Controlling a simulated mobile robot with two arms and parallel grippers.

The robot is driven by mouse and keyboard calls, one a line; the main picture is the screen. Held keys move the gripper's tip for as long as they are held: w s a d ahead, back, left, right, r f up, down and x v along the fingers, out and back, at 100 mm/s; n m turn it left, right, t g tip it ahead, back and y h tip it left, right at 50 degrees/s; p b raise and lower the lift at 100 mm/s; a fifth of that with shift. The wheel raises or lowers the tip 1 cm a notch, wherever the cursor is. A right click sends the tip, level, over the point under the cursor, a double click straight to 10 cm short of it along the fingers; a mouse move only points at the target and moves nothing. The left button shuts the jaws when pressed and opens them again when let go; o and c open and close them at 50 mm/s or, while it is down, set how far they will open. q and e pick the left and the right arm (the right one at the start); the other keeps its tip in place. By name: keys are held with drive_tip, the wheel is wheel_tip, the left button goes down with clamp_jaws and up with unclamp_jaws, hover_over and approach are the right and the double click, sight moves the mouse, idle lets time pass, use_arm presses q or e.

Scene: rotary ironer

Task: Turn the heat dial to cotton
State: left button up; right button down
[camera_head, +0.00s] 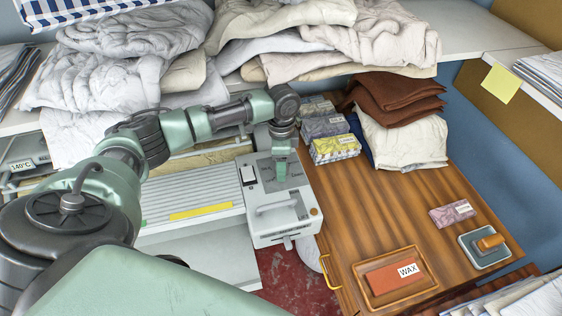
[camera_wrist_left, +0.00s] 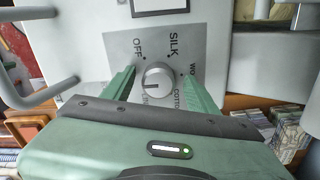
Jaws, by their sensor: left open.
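The heat dial (camera_wrist_left: 158,80) is a round light-grey knob on a grey panel (camera_wrist_left: 120,48) in the left wrist view. Labels OFF, SILK, part of a WO word and COTTON surround it; another label below is mostly hidden. A dark mark on the knob points toward the bottom of the view, not at COTTON, which is at lower right. My left gripper (camera_wrist_left: 160,90) is open, with one finger on each side of the knob and visible gaps. In the head view my left gripper (camera_head: 281,168) hides the dial on the ironer's end box (camera_head: 262,228). My right gripper is not in view.
The end box has a handle (camera_head: 276,204) in front of the panel and a switch (camera_head: 248,174) at its left. Soap-like boxes (camera_head: 335,148) and folded cloths (camera_head: 405,135) lie on the wooden table to the right. Piled bedding (camera_head: 115,80) is behind the arm.

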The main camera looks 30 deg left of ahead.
use_arm(q)
drive_tip(key=shift+d, duration=0.15)
clamp_jaws()
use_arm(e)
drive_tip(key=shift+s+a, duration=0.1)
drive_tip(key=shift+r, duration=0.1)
